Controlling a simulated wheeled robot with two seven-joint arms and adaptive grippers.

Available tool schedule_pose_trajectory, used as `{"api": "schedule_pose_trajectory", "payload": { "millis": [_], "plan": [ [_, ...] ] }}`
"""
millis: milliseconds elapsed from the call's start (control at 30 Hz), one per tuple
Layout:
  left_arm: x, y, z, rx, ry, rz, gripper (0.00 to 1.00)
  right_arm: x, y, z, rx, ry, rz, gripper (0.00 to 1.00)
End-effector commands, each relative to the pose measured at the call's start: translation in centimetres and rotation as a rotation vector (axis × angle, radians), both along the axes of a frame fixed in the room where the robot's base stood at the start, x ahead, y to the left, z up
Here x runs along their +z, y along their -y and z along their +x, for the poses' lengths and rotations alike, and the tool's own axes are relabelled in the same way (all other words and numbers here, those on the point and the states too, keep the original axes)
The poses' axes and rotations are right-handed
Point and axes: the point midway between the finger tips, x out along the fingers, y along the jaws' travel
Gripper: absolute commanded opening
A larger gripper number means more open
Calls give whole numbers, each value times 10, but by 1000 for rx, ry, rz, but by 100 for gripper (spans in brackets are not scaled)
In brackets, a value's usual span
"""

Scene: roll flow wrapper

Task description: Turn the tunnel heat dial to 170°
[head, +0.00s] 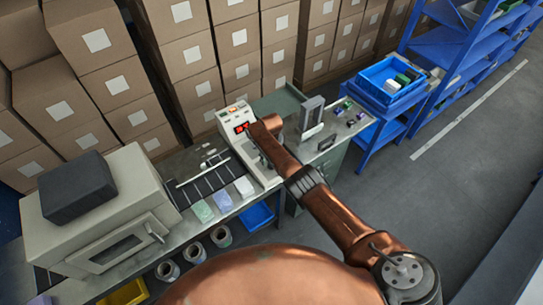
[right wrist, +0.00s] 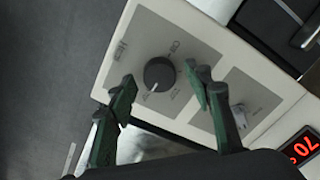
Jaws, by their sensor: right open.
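The dark round dial (right wrist: 159,74) sits on a grey panel of a pale control box, with a short white pointer mark and small printed marks around it. My right gripper (right wrist: 161,78) is open, its green-padded fingers on either side of the dial in the right wrist view. No contact with the dial shows. A red lit display (right wrist: 302,147) is cut by the right edge, with "70" readable. In the head view the control box (head: 231,115) stands at the bench's back, its red display (head: 241,128) lit; my right arm hides the dial. My left gripper is out of view.
A second small pale knob (right wrist: 239,115) sits beside the right finger. A conveyor (head: 208,178) with coloured packs and a beige tunnel housing (head: 112,205) lie left of the box. Stacked cartons (head: 165,50) stand behind. A blue bin (head: 390,80) stands to the right.

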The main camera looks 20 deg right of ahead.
Motion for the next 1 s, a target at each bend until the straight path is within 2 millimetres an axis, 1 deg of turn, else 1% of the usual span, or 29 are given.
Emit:
{"api": "schedule_pose_trajectory", "payload": {
  "millis": [133, 233, 367, 400, 500, 633, 800, 1000],
  "plan": [
    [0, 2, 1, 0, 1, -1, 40, 11, -1, 1, 1, 2, 2, 47],
    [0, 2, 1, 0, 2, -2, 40, 22, 0, 0, -2, 4, 1, 47],
    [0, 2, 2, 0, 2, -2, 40, 48, 0, 1, -1, 6, 1, 47],
    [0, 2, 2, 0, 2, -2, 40, 58, 0, 2, -1, 6, 1, 47],
    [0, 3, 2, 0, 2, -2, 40, 79, 0, 1, -1, 5, 2, 47],
    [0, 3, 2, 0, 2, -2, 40, 100, 0, 1, -1, 4, 0, 47],
    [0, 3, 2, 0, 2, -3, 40, 114, 0, 1, -1, 2, 0, 47],
    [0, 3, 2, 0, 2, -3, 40, 118, 1, 0, -1, 1, 0, 47]
  ]
}}
